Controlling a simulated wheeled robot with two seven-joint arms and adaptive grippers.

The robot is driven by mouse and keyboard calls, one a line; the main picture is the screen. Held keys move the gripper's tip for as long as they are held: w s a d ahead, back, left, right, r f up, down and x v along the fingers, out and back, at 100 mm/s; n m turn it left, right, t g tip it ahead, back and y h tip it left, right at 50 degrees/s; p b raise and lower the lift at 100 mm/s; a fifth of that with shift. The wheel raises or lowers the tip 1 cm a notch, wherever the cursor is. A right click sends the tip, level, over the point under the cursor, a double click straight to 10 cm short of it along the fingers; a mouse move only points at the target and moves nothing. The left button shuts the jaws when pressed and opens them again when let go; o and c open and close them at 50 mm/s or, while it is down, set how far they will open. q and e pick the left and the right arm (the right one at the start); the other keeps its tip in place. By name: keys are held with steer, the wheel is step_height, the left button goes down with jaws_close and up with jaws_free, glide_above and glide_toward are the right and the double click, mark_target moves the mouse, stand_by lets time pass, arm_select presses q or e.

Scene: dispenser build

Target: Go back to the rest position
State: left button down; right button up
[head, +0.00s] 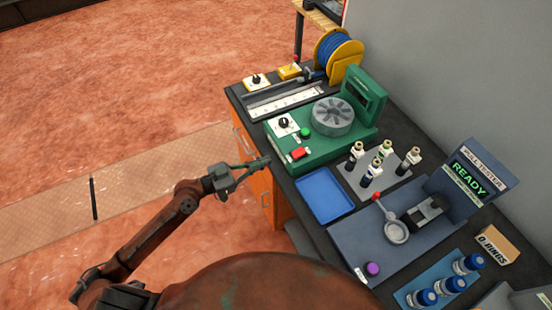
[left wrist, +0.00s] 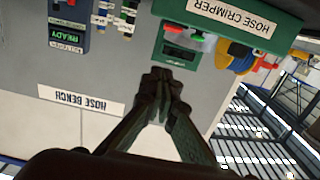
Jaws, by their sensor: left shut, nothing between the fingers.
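My left gripper (head: 258,163) is shut and empty at the near left edge of the bench, in front of the green hose crimper (head: 310,147). In the left wrist view my left gripper (left wrist: 162,76) shows its fingertips together, with the picture upside down. The hose crimper (left wrist: 240,20) and the "HOSE BENCH" sign (left wrist: 80,99) lie beyond the fingers there. My right gripper is in neither view.
Open floor (head: 120,90) lies left of the bench.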

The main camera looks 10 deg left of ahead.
arm_select(q)
steer(key=shift+s+a+r, duration=0.1)
steer(key=shift+s+a, duration=0.3)
steer(key=shift+a, duration=0.1)
